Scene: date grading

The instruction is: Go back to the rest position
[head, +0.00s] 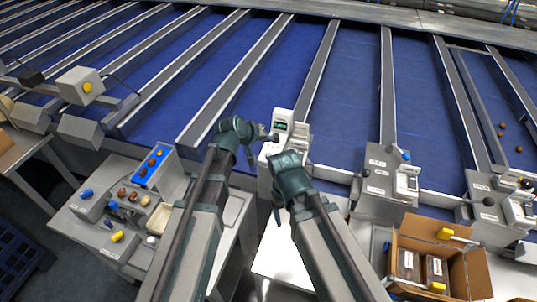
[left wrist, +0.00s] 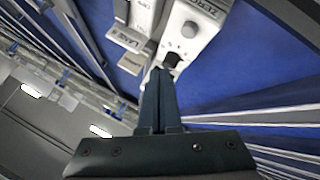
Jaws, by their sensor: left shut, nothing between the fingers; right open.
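My left gripper (head: 266,137) is in the middle of the head view, at the front of a white device with a small green display (head: 281,127). In the left wrist view its fingers (left wrist: 161,72) are shut together and empty. Their tips are close to a dark knob (left wrist: 172,60) on a white panel; I cannot tell whether they touch it. My right gripper (head: 278,212) is lower in the head view, pointing down in front of the device's lower part. It is open, with nothing seen in it. Its fingers are small and partly hidden by the wrist.
Blue sorting lanes (head: 345,85) with grey dividers fill the back. A grey table (head: 75,217) with a blue panel and small items stands at left. A cardboard box (head: 478,270) with dark packs is at lower right. Control boxes (head: 385,200) line the right front.

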